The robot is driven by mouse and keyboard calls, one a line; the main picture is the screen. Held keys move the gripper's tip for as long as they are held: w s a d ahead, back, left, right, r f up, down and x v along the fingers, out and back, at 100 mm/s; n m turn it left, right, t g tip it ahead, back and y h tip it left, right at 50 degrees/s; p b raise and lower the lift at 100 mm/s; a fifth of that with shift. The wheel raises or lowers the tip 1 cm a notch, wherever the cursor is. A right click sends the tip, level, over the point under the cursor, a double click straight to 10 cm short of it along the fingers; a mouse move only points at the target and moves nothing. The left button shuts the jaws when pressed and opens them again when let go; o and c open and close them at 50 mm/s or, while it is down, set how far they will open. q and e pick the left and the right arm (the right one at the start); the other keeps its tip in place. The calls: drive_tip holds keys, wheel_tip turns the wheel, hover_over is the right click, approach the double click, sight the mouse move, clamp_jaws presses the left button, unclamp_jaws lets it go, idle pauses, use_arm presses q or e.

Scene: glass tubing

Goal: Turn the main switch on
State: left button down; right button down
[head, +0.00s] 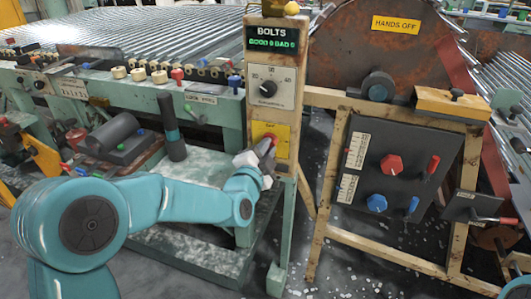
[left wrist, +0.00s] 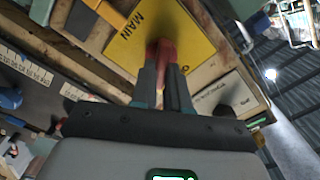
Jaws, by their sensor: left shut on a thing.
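The main switch is a red lever (left wrist: 162,48) on a yellow plate (left wrist: 128,45) marked MAIN, seen in the left wrist view. In the head view the yellow plate (head: 258,129) sits on the front of the wooden post, below a dial. My left gripper (head: 267,149) is at the lower part of this plate. In the left wrist view its two dark fingers (left wrist: 166,70) are closed around the red lever. The fingers hide part of the lever and of the plate's lettering. My right gripper is not in view.
To the right, a dark panel (head: 400,143) carries red and blue knobs and levers. A green machine bed (head: 75,92) with several small knobs and glass tubes stands to the left.

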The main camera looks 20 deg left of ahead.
use_arm(q)
drive_tip(key=shift+d+f+m+b, duration=0.1)
drive_tip(key=shift+m+b, duration=0.1)
drive_tip(key=shift+m, duration=1.4)
drive_tip(key=shift+f+m+b, duration=0.1)
drive_tip(key=shift+m+b, duration=0.05)
drive_tip(key=shift+m, duration=1.45)
drive_tip(key=c, duration=1.1)
unclamp_jaws()
drive_tip(key=shift+s, duration=0.1)
drive_tip(key=s, duration=0.5)
drive_tip(key=s+b, duration=0.1)
drive_tip(key=s, duration=0.4)
drive_tip(key=s+b, duration=0.1)
drive_tip(key=s, duration=0.5)
drive_tip(key=shift+a, duration=0.25)
